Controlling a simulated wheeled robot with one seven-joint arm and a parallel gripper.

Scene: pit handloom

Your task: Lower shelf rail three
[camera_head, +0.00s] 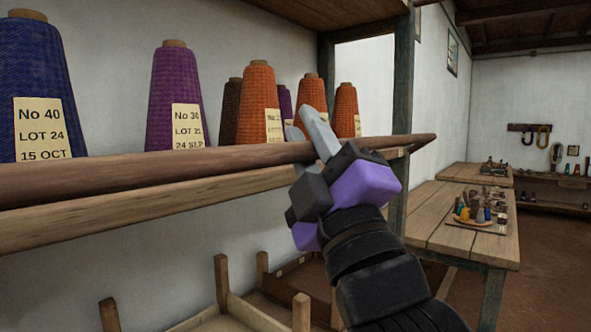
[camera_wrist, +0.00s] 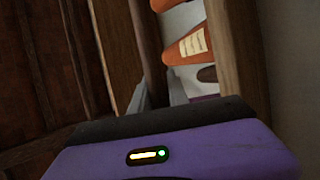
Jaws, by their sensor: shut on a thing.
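A long round brown wooden rail (camera_head: 150,172) runs along the front of a shelf (camera_head: 130,212) that holds yarn cones. Its pointed right end reaches past the shelf post. My gripper (camera_head: 314,135) is shut on the rail near its right part, with the grey fingers around it. The rail also shows in the wrist view (camera_wrist: 148,45), running down between the fingertips (camera_wrist: 158,95). The exact contact is partly hidden by the fingers and the gripper body. I cannot tell whether the rail rests on any support.
Yarn cones stand close behind the rail: blue (camera_head: 38,80), purple (camera_head: 175,95) and several orange or brown ones (camera_head: 258,100). A dark post (camera_head: 402,80) stands right of my gripper. Wooden crates (camera_head: 235,315) lie below. A table with a tray (camera_head: 480,222) stands at right.

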